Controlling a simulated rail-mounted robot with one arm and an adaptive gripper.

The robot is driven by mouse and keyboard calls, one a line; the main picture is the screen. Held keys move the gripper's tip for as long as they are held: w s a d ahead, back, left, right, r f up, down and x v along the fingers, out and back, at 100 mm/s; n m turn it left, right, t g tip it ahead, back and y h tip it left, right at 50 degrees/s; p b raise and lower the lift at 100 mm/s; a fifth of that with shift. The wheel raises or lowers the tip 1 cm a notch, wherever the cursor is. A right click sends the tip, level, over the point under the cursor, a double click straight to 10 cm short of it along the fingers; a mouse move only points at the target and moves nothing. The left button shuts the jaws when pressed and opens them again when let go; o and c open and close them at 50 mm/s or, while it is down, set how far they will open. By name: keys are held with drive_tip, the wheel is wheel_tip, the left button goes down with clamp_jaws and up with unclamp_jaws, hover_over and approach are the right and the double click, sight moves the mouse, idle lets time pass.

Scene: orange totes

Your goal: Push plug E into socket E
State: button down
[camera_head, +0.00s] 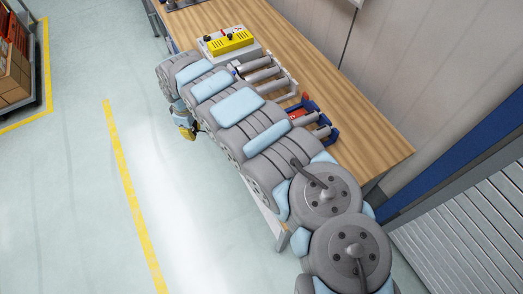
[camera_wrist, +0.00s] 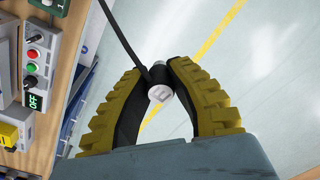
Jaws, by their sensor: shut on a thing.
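My gripper (camera_wrist: 160,72) is shut on a small dark cylindrical plug (camera_wrist: 160,93), held between the black pads of its two yellow fingers. The plug has a pale grey end face with a mark too small to read surely, and a black cable runs up from it in the wrist view. In the head view my gripper (camera_head: 187,131) hangs over the floor beside the table's near edge, and the plug cannot be made out there. Socket E cannot be identified in either view.
A light box with a yellow panel (camera_head: 230,42) stands on the wooden table (camera_head: 365,125). In the wrist view a control box (camera_wrist: 36,65) has knobs and red and green buttons, with a yellow block (camera_wrist: 9,134) near it. Open floor lies around my gripper.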

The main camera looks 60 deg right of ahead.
drive_tip(key=s+d+f+b, duration=0.2)
drive_tip(key=s+d+f, duration=0.3)
drive_tip(key=s+f, duration=0.2)
drive_tip(key=s+d+f+n+b, duration=0.1)
drive_tip(key=s+d+f+b, duration=0.2)
drive_tip(key=s+d+f, duration=0.2)
drive_tip(key=s+d+f+n+b, duration=0.1)
drive_tip(key=s+d+f+b, duration=0.2)
drive_tip(key=s+f, duration=0.6)
drive_tip(key=shift+s+d, duration=0.3)
drive_tip(key=shift+d, duration=0.2)
drive_tip(key=shift+s+d, duration=0.25)
drive_tip(key=shift+d, duration=0.2)
drive_tip(key=shift+f+b, duration=0.65)
drive_tip(key=shift+f, duration=0.45)
drive_tip(key=c, duration=1)
unclamp_jaws()
drive_tip(key=shift+c, duration=0.2)
wheel_tip(320, 180, up, 12)
drive_tip(key=shift+s+d, duration=0.15)
drive_tip(key=shift+s, duration=0.05)
